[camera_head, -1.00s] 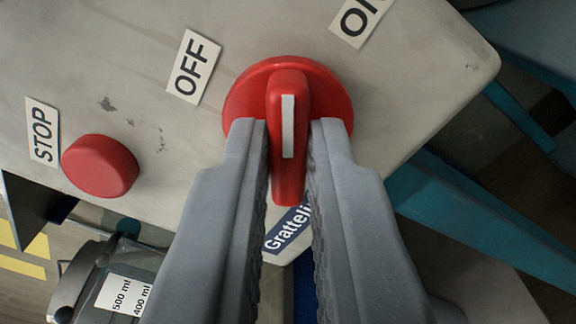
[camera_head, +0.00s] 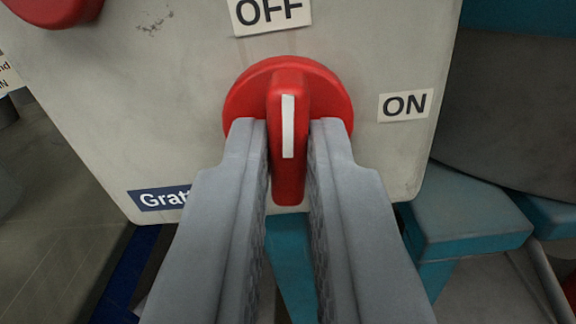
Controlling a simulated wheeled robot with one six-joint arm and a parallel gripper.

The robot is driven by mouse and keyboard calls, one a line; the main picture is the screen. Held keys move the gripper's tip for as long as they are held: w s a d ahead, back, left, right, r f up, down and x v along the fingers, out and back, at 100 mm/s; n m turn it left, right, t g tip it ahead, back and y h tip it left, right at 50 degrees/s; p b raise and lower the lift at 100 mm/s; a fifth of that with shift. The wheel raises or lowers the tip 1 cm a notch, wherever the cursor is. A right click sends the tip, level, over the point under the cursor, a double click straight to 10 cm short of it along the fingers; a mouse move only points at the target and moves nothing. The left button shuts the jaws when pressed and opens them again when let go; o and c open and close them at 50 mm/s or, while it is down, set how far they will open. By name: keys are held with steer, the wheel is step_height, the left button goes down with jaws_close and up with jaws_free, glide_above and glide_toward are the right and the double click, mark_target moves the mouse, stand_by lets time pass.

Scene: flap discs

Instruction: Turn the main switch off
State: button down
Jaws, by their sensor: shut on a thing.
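The main switch (camera_head: 288,185) is a red rotary knob with a round base and a raised handle, set on a pale grey panel (camera_head: 190,115). A white mark on the handle points up in the picture, towards the OFF label (camera_head: 270,14), which is just above and cut by the top edge. The ON label (camera_head: 405,105) is to the right of the knob. My gripper (camera_head: 288,130) is shut on the handle, one grey finger on each side. The fingers hide the lower edges of the knob's base.
A red button (camera_head: 55,8) is partly in view at the top left. A blue label (camera_head: 158,198) is partly hidden behind the left finger. Teal structures (camera_head: 465,215) stand beyond the panel's right edge. Floor shows at lower left.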

steer(key=shift+f+n, duration=0.1)
steer(key=shift+n, duration=0.6)
steer(key=c, duration=1.5)
jaws_free()
steer(key=shift+s, duration=0.1)
steer(key=s, duration=1.1)
steer(key=s+a, duration=0.1)
steer(key=s, duration=0.5)
steer(key=shift+s+a, duration=0.1)
